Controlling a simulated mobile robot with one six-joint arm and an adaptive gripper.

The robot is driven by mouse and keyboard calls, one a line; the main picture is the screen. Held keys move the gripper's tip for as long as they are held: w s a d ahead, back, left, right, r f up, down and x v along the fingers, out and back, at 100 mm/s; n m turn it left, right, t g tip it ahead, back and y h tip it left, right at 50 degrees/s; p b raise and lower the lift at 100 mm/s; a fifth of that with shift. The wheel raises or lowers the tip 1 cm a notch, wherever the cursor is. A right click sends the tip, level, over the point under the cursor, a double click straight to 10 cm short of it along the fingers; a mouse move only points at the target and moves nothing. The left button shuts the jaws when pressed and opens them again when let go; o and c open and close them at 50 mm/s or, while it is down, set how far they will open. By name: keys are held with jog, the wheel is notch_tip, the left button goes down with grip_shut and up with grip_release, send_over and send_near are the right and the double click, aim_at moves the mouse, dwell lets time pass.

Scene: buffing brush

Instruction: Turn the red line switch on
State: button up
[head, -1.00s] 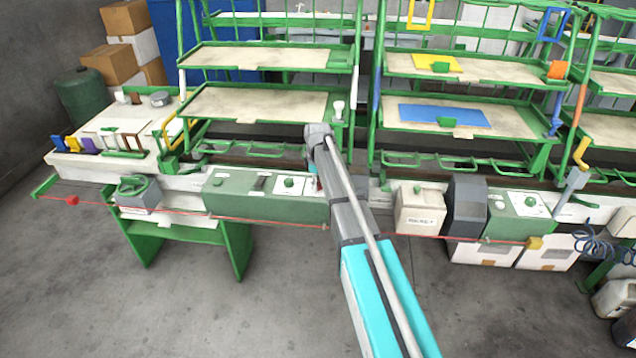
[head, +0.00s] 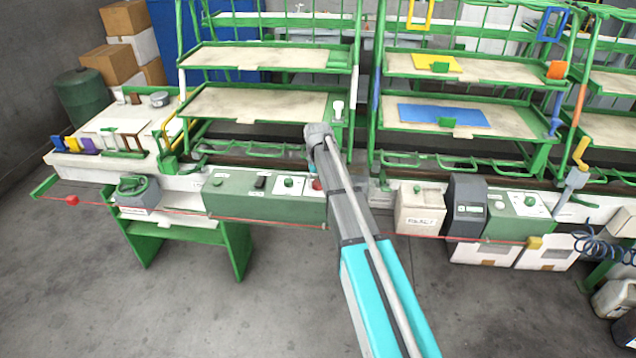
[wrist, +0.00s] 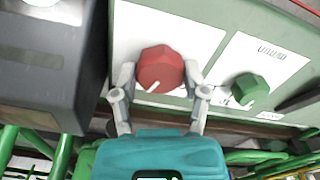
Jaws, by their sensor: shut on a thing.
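The red line switch (wrist: 160,66) is a faceted red knob on a white plate, seen large in the wrist view. A white mark on its face points to the lower left there. My gripper (wrist: 160,80) has one finger on each side of the knob and is shut on it. In the head view the red knob (head: 317,184) shows only in part beside my gripper, at the right end of the green control box (head: 265,205). My arm covers the area just right of it.
A green knob (wrist: 249,89) sits on a white plate to the right in the wrist view. A dark grey unit (wrist: 50,70) is close on the left. In the head view, a red cord (head: 170,211) runs along the bench front, and green-framed shelves (head: 260,100) rise behind.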

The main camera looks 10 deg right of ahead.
jog(key=m, duration=0.4)
jog(key=shift+m, duration=0.4)
jog(key=o, duration=1.1)
jog(key=shift+o, duration=0.2)
jog(key=shift+n, duration=0.3)
